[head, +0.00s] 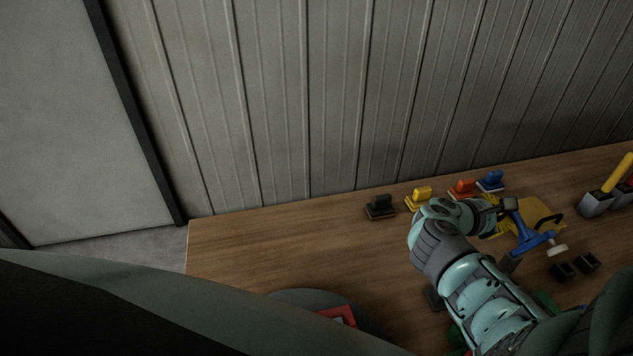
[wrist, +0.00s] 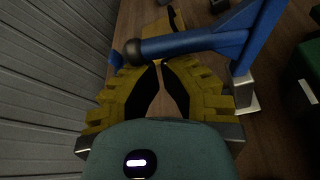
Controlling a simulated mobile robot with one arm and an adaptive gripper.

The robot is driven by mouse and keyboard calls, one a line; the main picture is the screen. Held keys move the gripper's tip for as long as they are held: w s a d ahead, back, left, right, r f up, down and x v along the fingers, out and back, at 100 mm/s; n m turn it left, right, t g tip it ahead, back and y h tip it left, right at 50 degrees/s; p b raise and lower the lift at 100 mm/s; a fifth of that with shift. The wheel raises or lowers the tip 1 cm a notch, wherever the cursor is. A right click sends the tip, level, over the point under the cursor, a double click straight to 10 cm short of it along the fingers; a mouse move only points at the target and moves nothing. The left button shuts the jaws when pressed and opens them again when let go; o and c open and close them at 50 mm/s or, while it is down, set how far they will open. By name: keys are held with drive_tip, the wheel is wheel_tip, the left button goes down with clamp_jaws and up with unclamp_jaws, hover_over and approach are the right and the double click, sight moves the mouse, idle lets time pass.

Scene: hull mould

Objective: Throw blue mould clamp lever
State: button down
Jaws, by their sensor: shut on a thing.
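The blue mould clamp lever (wrist: 205,42) is a blue bar with a dark rounded knob at its left end in the wrist view. It crosses just at the fingertips of my gripper (wrist: 158,66), whose yellow fingers with black pads close on it near the knob end. In the head view, the blue clamp (head: 530,240) lies at the right of the workbench, with a pale foot at its lower right. My gripper (head: 498,218) reaches it from the left; my wrist hides part of the contact.
On the wooden bench (head: 260,250), a black block (head: 380,206), yellow block (head: 418,197), red block (head: 462,188) and blue block (head: 490,181) stand along the back. A yellow plate (head: 537,212) lies by the clamp. A grey holder (head: 596,204) stands right. The bench's left is clear.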

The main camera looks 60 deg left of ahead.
sight(514, 216)
drive_tip(key=shift+s+d+r+m+t+y+b, duration=0.15)
drive_tip(key=shift+d+r+m+t+y+b, duration=0.15)
drive_tip(key=shift+d+r+m+b, duration=0.4)
drive_tip(key=shift+s+d+r+m+t+y+b, duration=0.2)
drive_tip(key=shift+d+r+m+y+b, duration=0.15)
drive_tip(key=shift+m+b, duration=0.65)
drive_tip(key=shift+d+r, duration=0.1)
drive_tip(key=shift+d, duration=0.15)
drive_tip(key=shift+s+d+r, duration=0.15)
drive_tip(key=shift+d+r, duration=0.1)
drive_tip(key=shift+b, duration=0.35)
